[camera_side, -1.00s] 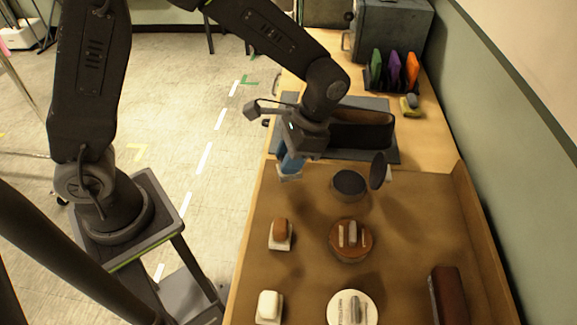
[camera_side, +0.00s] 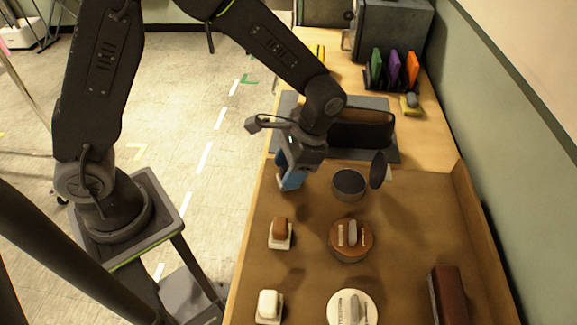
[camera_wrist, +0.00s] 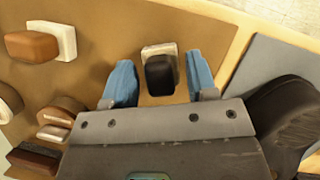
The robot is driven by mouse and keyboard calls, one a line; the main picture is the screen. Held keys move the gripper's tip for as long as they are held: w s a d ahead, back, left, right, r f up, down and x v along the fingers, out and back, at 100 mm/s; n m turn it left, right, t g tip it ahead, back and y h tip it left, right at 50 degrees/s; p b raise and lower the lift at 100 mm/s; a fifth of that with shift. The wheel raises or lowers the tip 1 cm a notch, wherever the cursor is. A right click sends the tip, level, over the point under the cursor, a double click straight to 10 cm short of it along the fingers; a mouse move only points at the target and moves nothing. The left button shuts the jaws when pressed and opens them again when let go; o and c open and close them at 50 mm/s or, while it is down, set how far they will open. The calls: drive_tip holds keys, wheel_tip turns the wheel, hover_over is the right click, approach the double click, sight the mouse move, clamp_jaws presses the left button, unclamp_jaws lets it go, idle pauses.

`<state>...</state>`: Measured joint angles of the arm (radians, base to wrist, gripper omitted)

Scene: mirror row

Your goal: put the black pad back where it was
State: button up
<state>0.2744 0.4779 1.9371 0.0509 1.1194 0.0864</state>
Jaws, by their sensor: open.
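The black pad (camera_wrist: 160,72) shows in the wrist view on a small pale base (camera_wrist: 158,50). My gripper's two blue fingers stand apart on either side of it, with a visible gap at each side. A brown pad (camera_side: 280,227) sits on a white base nearer the front, and a white pad (camera_side: 269,304) sits on another base in front of that.
A brown round pot (camera_side: 350,240) and a white round one (camera_side: 352,308) stand in front. A dark case (camera_side: 362,130) lies behind on a grey mat (camera_side: 391,151).

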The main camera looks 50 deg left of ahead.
drive_tip(key=shift+r, duration=0.15)
drive_tip(key=v, duration=1.2)
drive_tip(key=s+a+r+n+t, duration=0.1)
drive_tip(key=s+a+r+t, duration=0.1)
drive_tip(key=s, duration=0.3)
drive_tip(key=s+a+r+n+t+h, duration=0.1)
drive_tip(key=s+a+r+n+t, duration=0.1)
drive_tip(key=s+a+t, duration=0.2)
drive_tip(key=s+a+r+n+t, duration=0.1)
drive_tip(key=s+a+r+t, duration=0.1)
drive_tip(key=s, duration=0.4)
drive_tip(key=shift+s+a+r+t+h, duration=0.25)
drive_tip(key=shift+a+r+t+h, duration=0.15)
drive_tip(key=shift+a+t, duration=0.6)
